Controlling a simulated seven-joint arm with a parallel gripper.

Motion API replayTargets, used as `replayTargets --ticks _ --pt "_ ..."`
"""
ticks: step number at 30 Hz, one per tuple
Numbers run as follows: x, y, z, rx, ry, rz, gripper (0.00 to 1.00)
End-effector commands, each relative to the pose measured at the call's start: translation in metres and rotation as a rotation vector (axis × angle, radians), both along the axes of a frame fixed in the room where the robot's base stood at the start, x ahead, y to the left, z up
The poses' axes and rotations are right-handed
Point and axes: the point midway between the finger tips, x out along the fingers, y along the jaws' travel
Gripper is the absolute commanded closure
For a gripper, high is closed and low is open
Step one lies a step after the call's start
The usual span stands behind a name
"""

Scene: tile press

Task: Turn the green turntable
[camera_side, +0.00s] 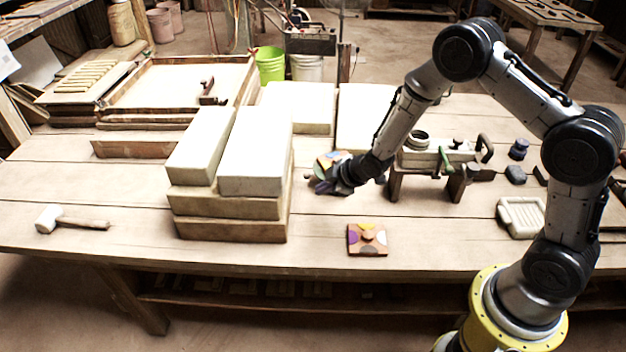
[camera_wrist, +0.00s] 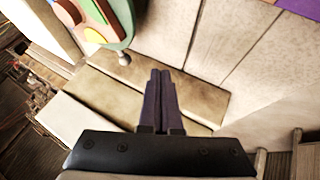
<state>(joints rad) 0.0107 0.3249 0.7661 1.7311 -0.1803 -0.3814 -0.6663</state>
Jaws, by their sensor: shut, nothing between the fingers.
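The green turntable (camera_wrist: 120,18) shows at the upper left of the wrist view, cut off by the frame. My gripper is shut and empty, low over the table beside the turntable. In the wrist view its fingers (camera_wrist: 160,75) are together, apart from the turntable. I cannot tell from the side view whether they touch it.
Stacked white and tan blocks (camera_side: 253,155) stand left of my gripper. A square coloured board with a knob (camera_side: 367,239) lies in front. A wooden stand with a clamp (camera_side: 440,160) is to the right. A mallet (camera_side: 70,219) lies far left. The front middle table is mostly clear.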

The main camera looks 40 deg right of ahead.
Motion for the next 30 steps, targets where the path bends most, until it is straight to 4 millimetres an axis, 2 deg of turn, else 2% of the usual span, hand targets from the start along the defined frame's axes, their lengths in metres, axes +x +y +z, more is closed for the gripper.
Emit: replayTargets --ticks 7,9,15,30 --pt "0.027 0.003 -0.033 0.000 0.001 0.000 1.00" --pt "0.038 -0.005 -0.027 0.000 -0.003 -0.001 1.00" --pt "0.054 -0.016 -0.023 0.000 -0.001 0.000 1.00" --pt "0.061 -0.020 -0.022 0.000 0.000 0.000 1.00"
